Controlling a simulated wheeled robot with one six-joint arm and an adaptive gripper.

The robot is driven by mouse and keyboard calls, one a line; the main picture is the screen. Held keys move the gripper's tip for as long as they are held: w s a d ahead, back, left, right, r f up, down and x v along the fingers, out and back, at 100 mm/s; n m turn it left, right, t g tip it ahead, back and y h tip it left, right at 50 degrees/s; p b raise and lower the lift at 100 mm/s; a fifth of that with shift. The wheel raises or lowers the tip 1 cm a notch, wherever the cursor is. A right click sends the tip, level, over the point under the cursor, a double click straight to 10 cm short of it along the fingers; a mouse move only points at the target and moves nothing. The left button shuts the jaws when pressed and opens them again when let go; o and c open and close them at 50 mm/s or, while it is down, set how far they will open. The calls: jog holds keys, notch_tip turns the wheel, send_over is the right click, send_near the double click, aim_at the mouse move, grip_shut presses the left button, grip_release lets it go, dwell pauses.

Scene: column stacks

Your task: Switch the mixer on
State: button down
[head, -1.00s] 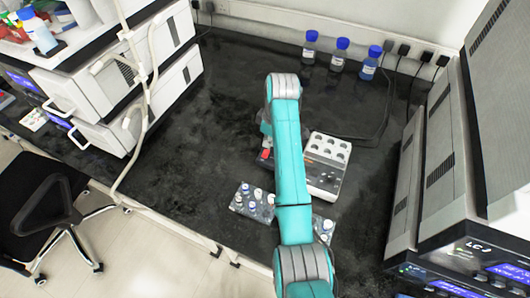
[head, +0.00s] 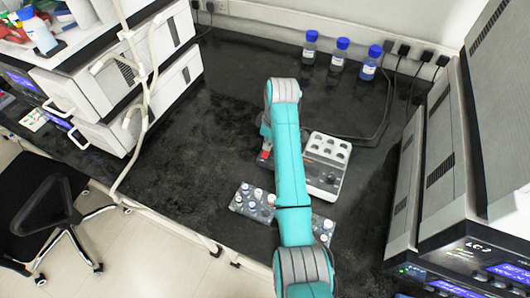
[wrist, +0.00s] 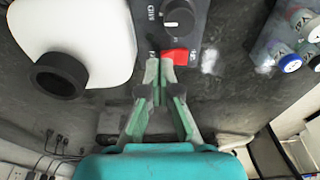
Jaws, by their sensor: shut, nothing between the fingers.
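The mixer shows in the wrist view as a white rounded body (wrist: 80,35) with a black round cup (wrist: 60,76), beside a dark control panel (wrist: 190,15). The panel carries a round knob (wrist: 179,21) and a red switch (wrist: 175,57). The red switch also shows in the head view (head: 265,155), just left of my teal arm, which hides most of the mixer. My gripper (wrist: 162,68) is shut and empty. Its fingertips are at the near edge of the red switch; I cannot tell whether they touch it.
A white device with round wells (head: 325,168) stands right of my arm. A tray of small vials (head: 252,201) lies in front. Blue-capped bottles (head: 340,55) stand at the back wall. Instrument stacks flank the bench. The black bench (head: 215,110) is clear at left.

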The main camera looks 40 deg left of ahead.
jog(key=shift+f, duration=0.45)
dwell(0.3)
jog(key=shift+r, duration=2.55)
